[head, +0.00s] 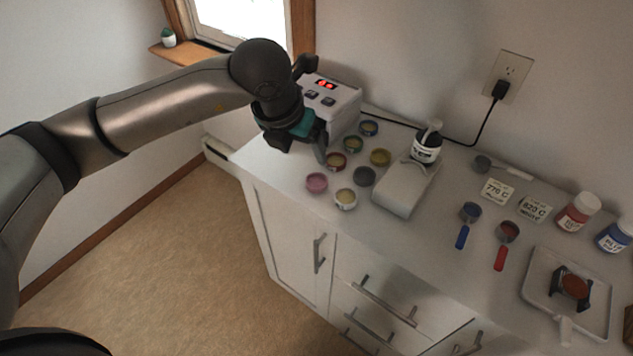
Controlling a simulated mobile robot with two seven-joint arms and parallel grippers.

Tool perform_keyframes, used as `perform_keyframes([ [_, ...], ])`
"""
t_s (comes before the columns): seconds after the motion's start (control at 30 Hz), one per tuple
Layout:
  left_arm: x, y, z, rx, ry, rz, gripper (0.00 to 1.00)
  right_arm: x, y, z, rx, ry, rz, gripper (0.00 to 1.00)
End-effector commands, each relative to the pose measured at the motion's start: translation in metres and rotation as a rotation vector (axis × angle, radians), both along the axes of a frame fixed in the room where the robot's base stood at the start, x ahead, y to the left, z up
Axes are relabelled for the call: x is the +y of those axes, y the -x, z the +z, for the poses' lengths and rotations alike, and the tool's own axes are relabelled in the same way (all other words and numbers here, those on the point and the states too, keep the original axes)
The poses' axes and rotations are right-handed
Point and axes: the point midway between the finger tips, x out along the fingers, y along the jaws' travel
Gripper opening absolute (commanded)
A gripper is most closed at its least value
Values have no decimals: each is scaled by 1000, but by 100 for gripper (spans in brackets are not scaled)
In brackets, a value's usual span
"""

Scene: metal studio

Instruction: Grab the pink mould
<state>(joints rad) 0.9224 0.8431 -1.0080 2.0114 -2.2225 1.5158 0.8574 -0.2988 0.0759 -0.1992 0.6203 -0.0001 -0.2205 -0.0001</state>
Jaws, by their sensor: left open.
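The pink mould (316,183) is a small round cup near the left front edge of the white counter. My left gripper (303,150) hangs above the counter's left end, behind and a little left of the pink mould in the picture. It is open and apart from the mould, and no object shows between its fingers. My right gripper is not in the head view.
Several other moulds stand close by, including a cream one (345,199), a dark grey one (364,176) and a red-rimmed one (336,161). A white device (340,105) with a red display stands behind my gripper. A grey scale-like block (404,190) lies to the right.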

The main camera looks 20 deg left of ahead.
Motion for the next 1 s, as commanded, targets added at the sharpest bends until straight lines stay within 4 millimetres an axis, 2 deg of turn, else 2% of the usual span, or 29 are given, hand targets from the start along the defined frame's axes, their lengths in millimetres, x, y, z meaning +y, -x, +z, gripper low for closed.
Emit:
perform_keyframes([
  [0.13, 4, -8, -19, 2, -20, 12, 79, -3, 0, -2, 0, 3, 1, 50],
  [0.4, 0, -28, -71, 2, -17, 9, 79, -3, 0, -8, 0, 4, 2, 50],
  [0.53, -1, -35, -85, 1, -15, 8, 79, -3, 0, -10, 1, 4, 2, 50],
  [0.77, -2, -39, -98, 0, -16, 7, 79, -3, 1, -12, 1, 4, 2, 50],
  [1.0, -6, -50, -129, 1, -14, 8, 79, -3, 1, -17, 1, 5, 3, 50],
])
